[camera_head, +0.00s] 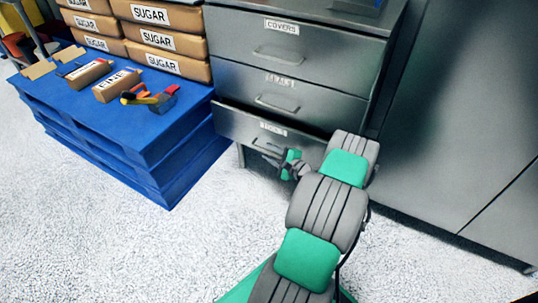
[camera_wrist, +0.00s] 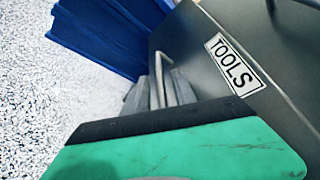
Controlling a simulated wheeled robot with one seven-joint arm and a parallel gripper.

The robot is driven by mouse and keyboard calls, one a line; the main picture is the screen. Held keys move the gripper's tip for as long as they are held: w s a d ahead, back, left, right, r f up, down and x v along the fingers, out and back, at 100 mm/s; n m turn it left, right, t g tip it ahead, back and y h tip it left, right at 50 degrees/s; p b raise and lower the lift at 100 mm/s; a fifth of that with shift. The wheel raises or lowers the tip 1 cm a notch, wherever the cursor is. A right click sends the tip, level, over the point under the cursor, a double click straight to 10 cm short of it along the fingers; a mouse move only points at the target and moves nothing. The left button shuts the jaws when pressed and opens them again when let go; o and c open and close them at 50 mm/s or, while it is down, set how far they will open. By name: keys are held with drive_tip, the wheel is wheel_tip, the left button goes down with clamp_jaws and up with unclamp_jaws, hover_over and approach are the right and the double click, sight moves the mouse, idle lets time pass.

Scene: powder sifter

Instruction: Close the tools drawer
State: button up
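The tools drawer (camera_head: 236,122) is the bottom drawer of a grey metal cabinet and stands partly open, with a dark gap above its front. Its TOOLS label (camera_wrist: 233,64) is clear in the wrist view. My gripper (camera_head: 270,154) is at the drawer's front, low down. In the wrist view my gripper's grey fingers (camera_wrist: 161,93) sit on both sides of the drawer handle (camera_wrist: 158,68), close against it, and look shut on it. My green wrist housing hides the lower part of that view. In the head view my arm covers the drawer's right end.
The covers drawer (camera_head: 305,56) and the middle drawer (camera_head: 320,98) above look shut. A blue pallet (camera_head: 150,150) with sugar bags (camera_head: 175,42) and smaller packages stands just left of the cabinet. A tall grey cabinet (camera_head: 460,110) is at the right. Speckled floor in front is clear.

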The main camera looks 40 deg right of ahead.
drive_tip(key=shift+w+f, duration=0.1)
drive_tip(key=shift+w, duration=0.35)
clamp_jaws()
idle(1.1)
